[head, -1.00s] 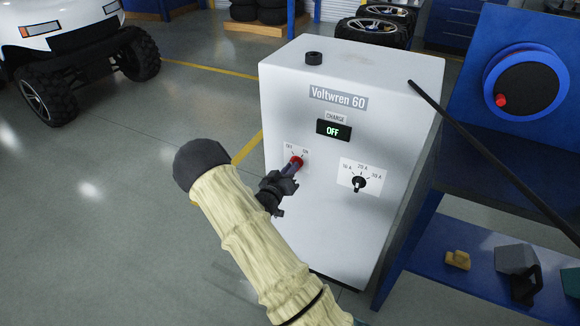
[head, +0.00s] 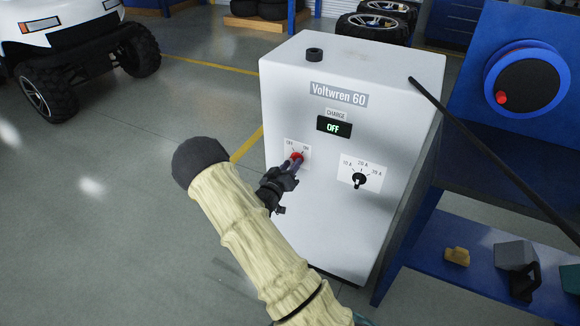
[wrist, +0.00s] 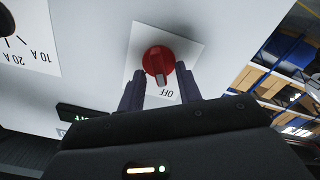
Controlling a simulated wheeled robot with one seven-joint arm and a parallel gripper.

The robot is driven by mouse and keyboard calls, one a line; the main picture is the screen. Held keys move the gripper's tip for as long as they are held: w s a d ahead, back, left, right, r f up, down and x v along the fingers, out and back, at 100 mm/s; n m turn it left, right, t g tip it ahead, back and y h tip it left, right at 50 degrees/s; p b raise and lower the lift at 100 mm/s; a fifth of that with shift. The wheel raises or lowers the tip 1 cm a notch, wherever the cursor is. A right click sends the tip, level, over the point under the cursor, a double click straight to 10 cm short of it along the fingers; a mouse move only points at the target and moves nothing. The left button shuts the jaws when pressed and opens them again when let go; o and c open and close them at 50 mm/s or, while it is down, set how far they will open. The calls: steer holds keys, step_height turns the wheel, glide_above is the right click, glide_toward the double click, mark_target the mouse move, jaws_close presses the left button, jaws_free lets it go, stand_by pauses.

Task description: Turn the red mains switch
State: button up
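The red mains switch (head: 296,158) is a round knob on a white plate on the front of the white Voltwren 60 cabinet (head: 320,220). In the wrist view the red knob (wrist: 160,60) has its pale pointer mark towards the OFF label, which appears upside down. My gripper (head: 293,165) is at the switch and partly covers it in the head view. In the wrist view my gripper's fingers (wrist: 159,71) are spread, one on each side of the knob, with small gaps visible. The ON label is hidden in the wrist view.
A green-lit CHARGE display (head: 334,128) reads OFF. A black current selector (head: 359,178) sits right of the switch. A dark rod (head: 480,150) slants across the cabinet's right side. A blue bench (head: 470,262) stands to the right. Open floor lies left.

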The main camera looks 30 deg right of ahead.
steer(key=shift+s+a, duration=0.1)
steer(key=v, duration=1.7)
steer(key=shift+p, duration=0.4)
steer(key=shift+f, duration=0.1)
